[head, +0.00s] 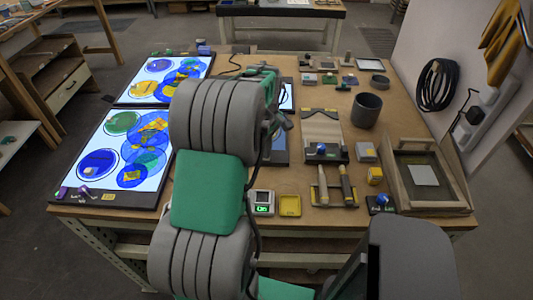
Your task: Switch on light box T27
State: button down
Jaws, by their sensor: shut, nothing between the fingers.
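Two lit light boxes with coloured glass discs stand at the left of the table, one at the back (143,98) and one in front (70,165). The front one has a yellow label (108,196), too small to read. Right of my arm, a strip of another lit panel (287,97) shows, and a dark bluish panel (281,150) in front of it; my arm hides most of both. I cannot tell which box is T27. My gripper (283,121) is shut and empty, partly seen beyond my arm above the middle of the table; its fingertips are hard to make out.
A dark grey cup (366,111) and a wooden tray (457,190) stand at the right. A small device with a green display (263,203) and a yellow dish (290,205) lie at the front edge. Brushes and small blocks crowd the right half. A cable (437,85) hangs on the wall.

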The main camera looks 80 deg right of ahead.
jog(key=shift+f, duration=0.15)
jog(key=shift+r+p, duration=2.35)
jog(key=shift+r, duration=1.2)
